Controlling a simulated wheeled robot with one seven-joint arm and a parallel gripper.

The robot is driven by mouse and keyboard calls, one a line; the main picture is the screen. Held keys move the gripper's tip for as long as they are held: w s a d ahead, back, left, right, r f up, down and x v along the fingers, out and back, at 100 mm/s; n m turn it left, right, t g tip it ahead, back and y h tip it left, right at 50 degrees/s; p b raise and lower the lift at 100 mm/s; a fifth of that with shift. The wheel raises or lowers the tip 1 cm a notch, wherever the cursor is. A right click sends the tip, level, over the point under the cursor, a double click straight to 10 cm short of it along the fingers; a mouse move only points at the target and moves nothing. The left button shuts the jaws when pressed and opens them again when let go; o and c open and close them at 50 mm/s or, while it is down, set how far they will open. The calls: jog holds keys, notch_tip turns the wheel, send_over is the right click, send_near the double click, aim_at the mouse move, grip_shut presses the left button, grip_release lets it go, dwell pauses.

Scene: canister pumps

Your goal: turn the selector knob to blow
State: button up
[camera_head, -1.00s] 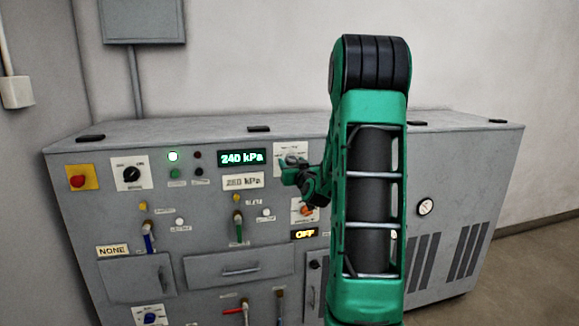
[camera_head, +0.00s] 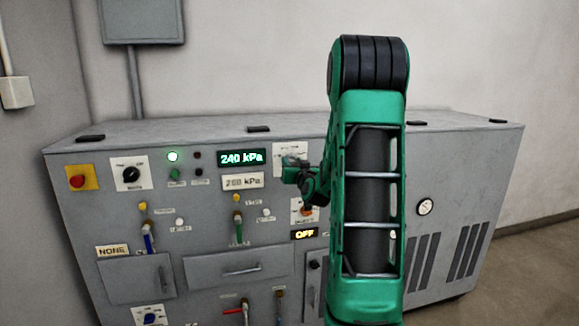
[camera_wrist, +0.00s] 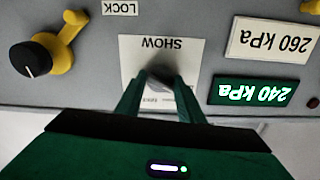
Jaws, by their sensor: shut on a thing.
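My gripper (camera_wrist: 157,82) is shut on a small dark knob (camera_wrist: 156,75) on a white plate (camera_wrist: 133,50) marked SHOW, which appears upside down in the wrist view. One finger is on each side of the knob. In the head view my gripper (camera_head: 287,172) is at the panel, just right of the green 240 kPa display, covering the knob and part of its plate (camera_head: 290,148). The knob's pointer and the small lettering cannot be read. No label reading "blow" is legible.
The grey cabinet (camera_head: 235,312) carries several knobs, levers and lamps. A black knob with a yellow clamp (camera_wrist: 32,58) is near the held knob in the wrist view. A display (camera_head: 304,234) reads OFF. A red button (camera_head: 77,181) is at the far left.

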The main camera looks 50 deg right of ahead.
jog(key=m, duration=0.7)
jog(key=shift+w+a, duration=0.2)
jog(key=shift+a, duration=0.1)
jog(key=m, duration=1.3)
jog(key=shift+m, duration=0.3)
jog(key=m, duration=0.5)
jog(key=shift+f, duration=0.2)
jog(key=o, duration=1)
jog(key=shift+o, duration=0.2)
jog(key=shift+s+d, duration=0.1)
